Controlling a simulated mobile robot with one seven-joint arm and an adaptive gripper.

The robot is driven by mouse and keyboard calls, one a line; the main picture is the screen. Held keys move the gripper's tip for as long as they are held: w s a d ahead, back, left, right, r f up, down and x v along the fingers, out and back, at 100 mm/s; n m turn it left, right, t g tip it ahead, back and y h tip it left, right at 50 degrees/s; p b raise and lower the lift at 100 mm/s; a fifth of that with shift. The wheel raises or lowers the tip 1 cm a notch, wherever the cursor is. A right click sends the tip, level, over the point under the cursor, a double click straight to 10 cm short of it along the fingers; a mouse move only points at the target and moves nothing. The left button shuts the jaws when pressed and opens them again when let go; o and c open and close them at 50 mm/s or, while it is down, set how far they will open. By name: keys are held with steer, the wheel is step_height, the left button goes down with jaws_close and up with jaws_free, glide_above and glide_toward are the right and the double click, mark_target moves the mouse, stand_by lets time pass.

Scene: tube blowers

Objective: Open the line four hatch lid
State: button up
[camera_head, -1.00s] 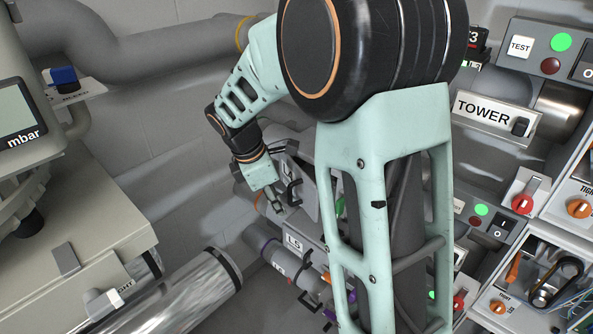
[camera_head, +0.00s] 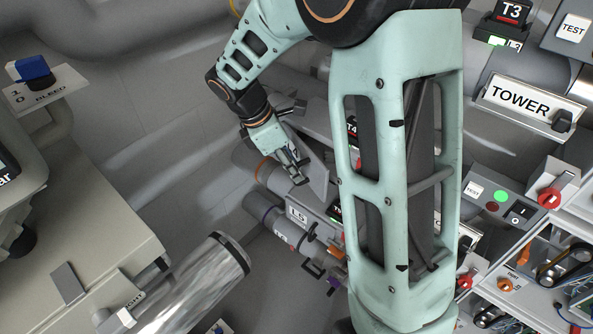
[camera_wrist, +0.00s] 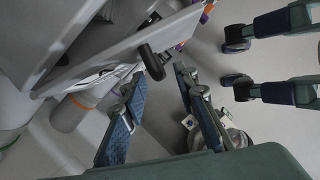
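A grey hatch lid (camera_head: 316,172) on the pipe unit below T4 stands tilted beside my gripper (camera_head: 296,176); I take it for the line four lid, though no line four label is readable. In the wrist view the flat grey lid (camera_wrist: 105,62) fills the upper left, apparently swung out from its housing. Its dark handle (camera_wrist: 151,62) lies just beyond and between my fingertips. My gripper (camera_wrist: 158,76) is open, its two fingers clearly apart, with nothing visibly held. Whether a finger touches the handle or lid cannot be told. My arm hides part of the unit.
The L5 unit (camera_head: 299,215), with a black handle, sits just below the lid. A shiny metal pipe (camera_head: 195,285) lies at lower left beside a beige cabinet (camera_head: 95,235). Control boxes and the TOWER panel (camera_head: 525,101) crowd the right. Grey floor shows in the wrist view.

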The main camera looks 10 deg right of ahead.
steer(key=shift+x, duration=1.45)
steer(key=shift+c, duration=0.4)
jaws_close()
